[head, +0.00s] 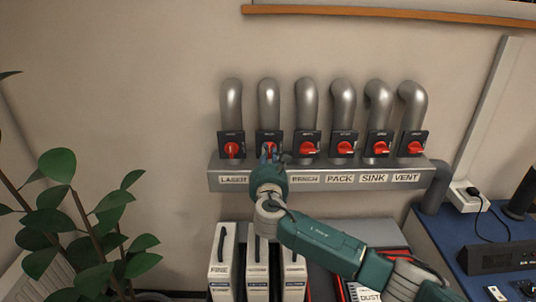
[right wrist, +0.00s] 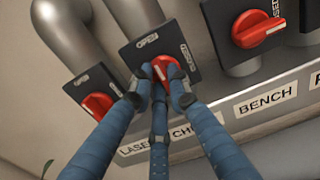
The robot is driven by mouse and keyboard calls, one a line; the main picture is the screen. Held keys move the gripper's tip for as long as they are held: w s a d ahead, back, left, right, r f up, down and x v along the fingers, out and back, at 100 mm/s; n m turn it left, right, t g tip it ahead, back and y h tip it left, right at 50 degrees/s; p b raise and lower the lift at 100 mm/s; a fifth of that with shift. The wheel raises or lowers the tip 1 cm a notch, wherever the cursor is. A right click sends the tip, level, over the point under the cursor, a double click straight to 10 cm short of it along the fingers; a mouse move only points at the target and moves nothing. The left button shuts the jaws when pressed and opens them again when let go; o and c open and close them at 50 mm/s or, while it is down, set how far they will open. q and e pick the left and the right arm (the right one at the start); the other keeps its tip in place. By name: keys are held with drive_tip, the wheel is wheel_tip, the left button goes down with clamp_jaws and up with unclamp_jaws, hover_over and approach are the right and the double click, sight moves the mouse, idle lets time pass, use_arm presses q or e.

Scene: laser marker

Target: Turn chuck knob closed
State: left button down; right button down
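The chuck knob (right wrist: 165,69) is the second red knob from the left on the pipe row, on a black plate marked OPEN at its top; its white mark points roughly toward that word. In the head view it is mostly hidden behind my right gripper (head: 270,157). In the right wrist view my right gripper's blue fingers (right wrist: 160,84) are closed in around the knob, with fingertips at both its sides and one below. The CHUCK label is partly covered by the fingers. My left gripper is not in view.
The laser knob (head: 232,149) is close on the left and the bench knob (head: 307,148) close on the right. More red knobs continue to the right. White binders (head: 224,260) stand below. A leafy plant (head: 75,215) is at left, and a blue bench (head: 470,245) at right.

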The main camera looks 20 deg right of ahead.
drive_tip(key=shift+m, duration=0.3)
drive_tip(key=m+b, duration=0.2)
drive_tip(key=m, duration=0.2)
drive_tip(key=m+b, duration=0.2)
drive_tip(key=m, duration=0.2)
drive_tip(key=shift+s+d, duration=0.1)
drive_tip(key=shift+d, duration=0.1)
drive_tip(key=m+b, duration=0.2)
drive_tip(key=m, duration=0.2)
drive_tip(key=shift+d+f+m, duration=0.1)
drive_tip(key=shift+f+m, duration=0.05)
drive_tip(key=shift+m, duration=0.15)
drive_tip(key=shift+d+m+b, duration=0.15)
drive_tip(key=shift+m+b, duration=0.8)
drive_tip(key=shift+m, duration=1.35)
drive_tip(key=c, duration=1.7)
unclamp_jaws()
drive_tip(key=shift+s, duration=0.1)
drive_tip(key=shift+c, duration=0.2)
drive_tip(key=shift+o, duration=0.4)
